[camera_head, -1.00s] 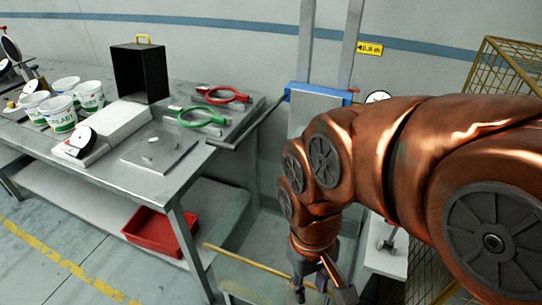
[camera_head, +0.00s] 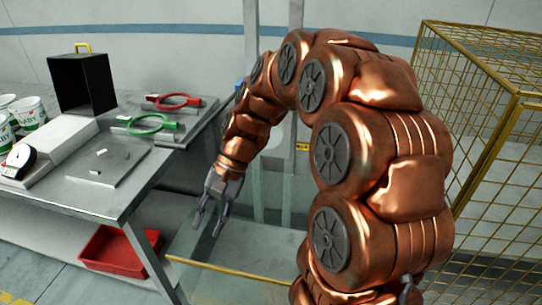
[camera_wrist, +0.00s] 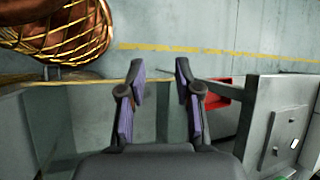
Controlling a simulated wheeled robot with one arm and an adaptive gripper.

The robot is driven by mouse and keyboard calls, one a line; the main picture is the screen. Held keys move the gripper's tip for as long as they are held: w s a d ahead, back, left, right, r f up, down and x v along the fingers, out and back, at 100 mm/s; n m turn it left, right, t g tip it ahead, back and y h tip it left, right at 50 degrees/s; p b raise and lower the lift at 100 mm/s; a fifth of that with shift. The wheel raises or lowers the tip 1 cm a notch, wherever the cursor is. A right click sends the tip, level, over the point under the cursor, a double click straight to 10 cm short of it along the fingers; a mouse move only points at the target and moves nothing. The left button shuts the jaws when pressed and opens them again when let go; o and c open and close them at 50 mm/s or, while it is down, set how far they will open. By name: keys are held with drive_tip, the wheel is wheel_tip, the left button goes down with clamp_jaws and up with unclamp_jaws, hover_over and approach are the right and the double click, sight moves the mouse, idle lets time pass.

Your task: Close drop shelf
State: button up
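My gripper (camera_head: 208,218) hangs at the end of the bent copper arm, fingers pointing down, right of the table's right end. In the wrist view my gripper (camera_wrist: 161,75) has its two fingers apart with nothing between them. Below and beside it is a pale grey-green panel (camera_head: 222,248) with a yellow strip (camera_head: 230,270) along its near edge. This may be the drop shelf, but I cannot tell for sure. The gripper appears apart from it. My arm hides part of the area behind.
A steel table (camera_head: 90,203) at left holds a black box (camera_head: 82,82), red and green ring tools and white tubs. A red bin (camera_head: 113,252) sits underneath. A yellow wire cage (camera_head: 480,150) stands at right. Grey uprights stand at the wall behind my arm.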

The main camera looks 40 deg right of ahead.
drive_tip(key=w+d+f+m+t+y+b, duration=0.25)
drive_tip(key=w+d+f+m, duration=0.2)
drive_tip(key=w, duration=0.45)
drive_tip(key=m+t+y+b, duration=0.3)
drive_tip(key=m+t+b, duration=0.1)
drive_tip(key=m+t, duration=1.05)
approach(273, 156)
wheel_tip(273, 156, up, 4)
drive_tip(key=w+m+g, duration=0.2)
drive_tip(key=shift+h, duration=0.25)
drive_tip(key=shift+p+x, duration=0.35)
drive_tip(key=shift+x, duration=3.85)
drive_tip(key=shift+s+a+f, duration=0.1)
drive_tip(key=shift+s+f, duration=0.05)
drive_tip(key=shift+f, duration=0.05)
clamp_jaws()
